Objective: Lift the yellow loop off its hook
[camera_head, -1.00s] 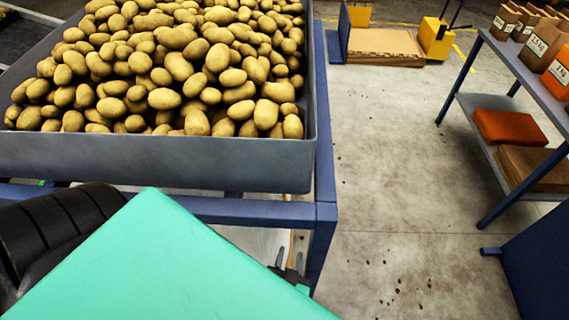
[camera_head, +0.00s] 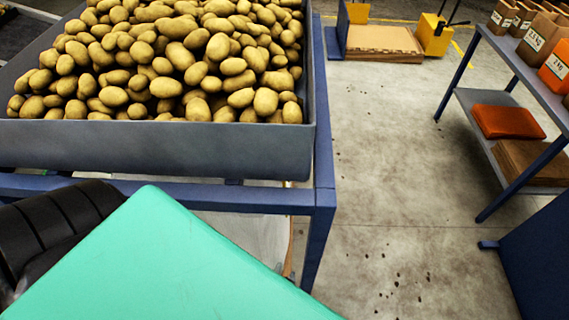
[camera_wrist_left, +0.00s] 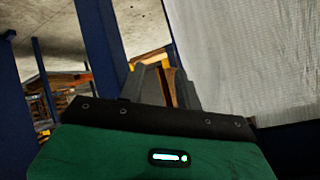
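I cannot make out the yellow loop or its hook for certain in either view. In the left wrist view my left gripper (camera_wrist_left: 158,82) points away from the camera. Its grey fingers stand apart, with an orange-brown patch showing between them, and I see nothing held. A pale woven cloth or sack (camera_wrist_left: 235,60) hangs to the right of the fingers. In the head view the teal block of my left arm covers the lower left, and the left fingers are hidden behind it. My right gripper is out of view.
A grey bin (camera_head: 160,148) heaped with potatoes (camera_head: 180,60) sits on a blue frame (camera_head: 323,190). A shelf (camera_head: 510,70) with paper bags stands on the right. A pallet with cardboard (camera_head: 384,40) lies farther back. The concrete floor (camera_head: 400,170) between is open.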

